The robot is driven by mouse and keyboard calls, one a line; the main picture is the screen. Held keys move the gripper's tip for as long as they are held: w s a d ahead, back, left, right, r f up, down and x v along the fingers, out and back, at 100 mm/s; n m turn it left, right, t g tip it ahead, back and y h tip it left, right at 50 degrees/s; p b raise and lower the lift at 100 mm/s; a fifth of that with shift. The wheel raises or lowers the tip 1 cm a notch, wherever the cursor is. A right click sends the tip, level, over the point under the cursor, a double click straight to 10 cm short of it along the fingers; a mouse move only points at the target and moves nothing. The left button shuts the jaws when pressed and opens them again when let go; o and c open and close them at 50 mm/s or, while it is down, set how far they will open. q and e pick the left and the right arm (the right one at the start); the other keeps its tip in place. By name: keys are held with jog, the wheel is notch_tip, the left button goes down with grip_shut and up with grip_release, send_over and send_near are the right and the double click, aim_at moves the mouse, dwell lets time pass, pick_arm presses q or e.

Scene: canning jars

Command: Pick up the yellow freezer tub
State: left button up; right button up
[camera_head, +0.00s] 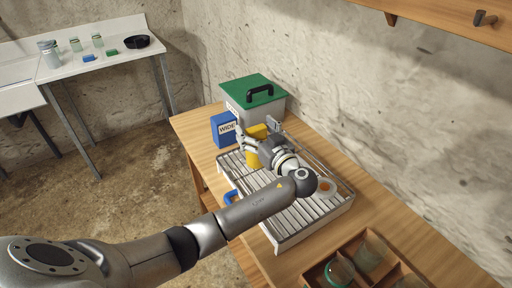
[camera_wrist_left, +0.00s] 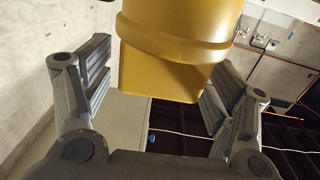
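The yellow freezer tub (camera_head: 256,131) stands at the back of the wire rack, partly hidden by my left gripper in the head view. In the left wrist view the yellow tub (camera_wrist_left: 170,50) fills the upper middle, with a thicker band around it. My left gripper (camera_head: 257,136) is open around the tub, one finger on each side. In the left wrist view the gripper (camera_wrist_left: 155,85) shows a narrow gap between the left-hand finger and the tub. On the right-hand side the tub overlaps the finger, so contact there is unclear. My right gripper is out of view.
A blue box (camera_head: 223,130) marked WIDE and a grey bin with a green lid (camera_head: 252,90) stand close behind the rack (camera_head: 295,228). A wooden crate (camera_head: 345,245) with jars is in front.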

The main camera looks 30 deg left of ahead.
pick_arm(q)
jog(key=c, duration=1.2)
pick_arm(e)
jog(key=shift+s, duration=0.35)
pick_arm(q)
jog(key=shift+r, duration=0.1)
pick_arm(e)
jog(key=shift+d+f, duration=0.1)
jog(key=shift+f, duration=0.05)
